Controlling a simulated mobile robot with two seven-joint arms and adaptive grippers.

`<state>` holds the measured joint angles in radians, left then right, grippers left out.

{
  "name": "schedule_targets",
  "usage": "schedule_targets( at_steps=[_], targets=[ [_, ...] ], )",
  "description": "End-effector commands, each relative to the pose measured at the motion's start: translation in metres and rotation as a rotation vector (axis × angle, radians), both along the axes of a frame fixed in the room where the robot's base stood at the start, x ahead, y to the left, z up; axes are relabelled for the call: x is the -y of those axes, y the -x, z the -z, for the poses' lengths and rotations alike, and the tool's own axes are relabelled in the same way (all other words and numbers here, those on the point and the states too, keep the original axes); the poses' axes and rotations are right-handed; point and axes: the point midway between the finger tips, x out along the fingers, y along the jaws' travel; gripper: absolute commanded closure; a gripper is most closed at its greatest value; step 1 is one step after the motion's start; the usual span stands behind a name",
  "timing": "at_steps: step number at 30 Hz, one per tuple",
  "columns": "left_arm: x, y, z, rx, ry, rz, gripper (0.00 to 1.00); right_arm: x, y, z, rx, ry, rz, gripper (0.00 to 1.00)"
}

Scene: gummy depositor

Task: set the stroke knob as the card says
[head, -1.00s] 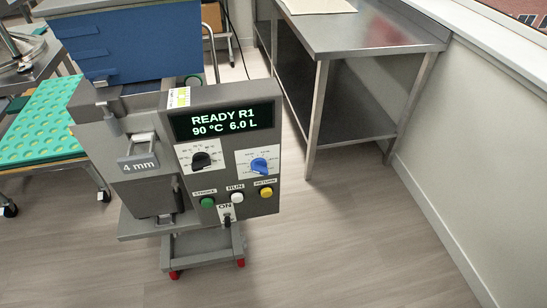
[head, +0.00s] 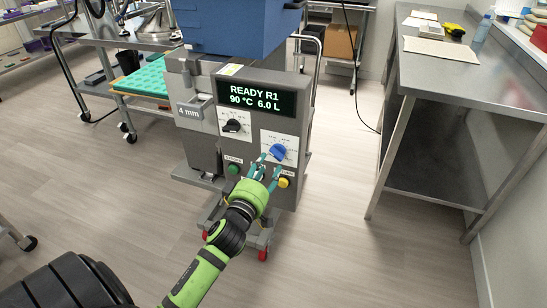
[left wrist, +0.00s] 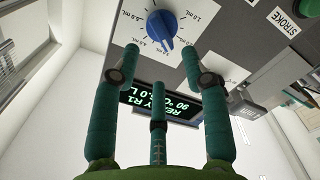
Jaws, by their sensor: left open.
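The blue stroke knob (head: 278,151) is on the depositor's front panel, below the display (head: 257,97), which reads "READY R1 90 °C 6.0 L". In the left wrist view the knob (left wrist: 162,25) sits in a dial marked in mL; its exact setting is hard to read. My left gripper (head: 266,166) is open in front of the panel, just below the knob in the head view. In the left wrist view its fingers (left wrist: 158,55) are spread to either side, short of the knob, holding nothing. I cannot tell which paper is the card. My right gripper is out of view.
A black knob (head: 233,125) is left of the blue one. Green (head: 233,169) and yellow (head: 284,182) buttons lie below. A steel table (head: 470,80) with a beige sheet (head: 438,50) stands right. Floor between it and the depositor is clear.

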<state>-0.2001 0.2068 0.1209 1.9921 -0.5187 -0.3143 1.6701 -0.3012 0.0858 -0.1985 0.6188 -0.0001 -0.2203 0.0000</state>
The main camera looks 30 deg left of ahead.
Motion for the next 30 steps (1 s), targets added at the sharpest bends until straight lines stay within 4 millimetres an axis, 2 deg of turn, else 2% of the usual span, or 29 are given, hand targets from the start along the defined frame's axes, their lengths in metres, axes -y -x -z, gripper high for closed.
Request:
schedule_targets(
  at_steps=[3,9,13,21,22,23,24,25,30],
  targets=[
    [-0.004,-0.020,-0.002,0.000,-0.003,0.001,0.55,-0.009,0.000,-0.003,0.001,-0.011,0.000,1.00],
    [-0.010,-0.047,0.000,-0.002,-0.002,0.002,0.55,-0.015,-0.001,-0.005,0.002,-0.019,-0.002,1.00],
    [-0.012,-0.055,0.000,-0.003,-0.002,0.002,0.55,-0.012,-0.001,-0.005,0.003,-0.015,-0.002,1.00],
    [-0.013,-0.056,0.001,-0.004,-0.002,0.003,0.55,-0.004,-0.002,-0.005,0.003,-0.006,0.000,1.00],
    [-0.013,-0.056,0.001,-0.004,-0.001,0.003,0.63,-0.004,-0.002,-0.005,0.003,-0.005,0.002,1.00],
    [-0.013,-0.056,0.001,-0.004,-0.001,0.003,0.75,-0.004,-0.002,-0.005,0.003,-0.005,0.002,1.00],
    [-0.013,-0.056,0.001,-0.004,-0.002,0.003,0.91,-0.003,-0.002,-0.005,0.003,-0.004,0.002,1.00],
    [-0.013,-0.056,0.001,-0.004,-0.002,0.003,1.00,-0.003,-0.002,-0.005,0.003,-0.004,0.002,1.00],
    [-0.012,-0.056,0.001,-0.004,-0.002,0.003,1.00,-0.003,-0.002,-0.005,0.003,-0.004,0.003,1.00]
  ],
)
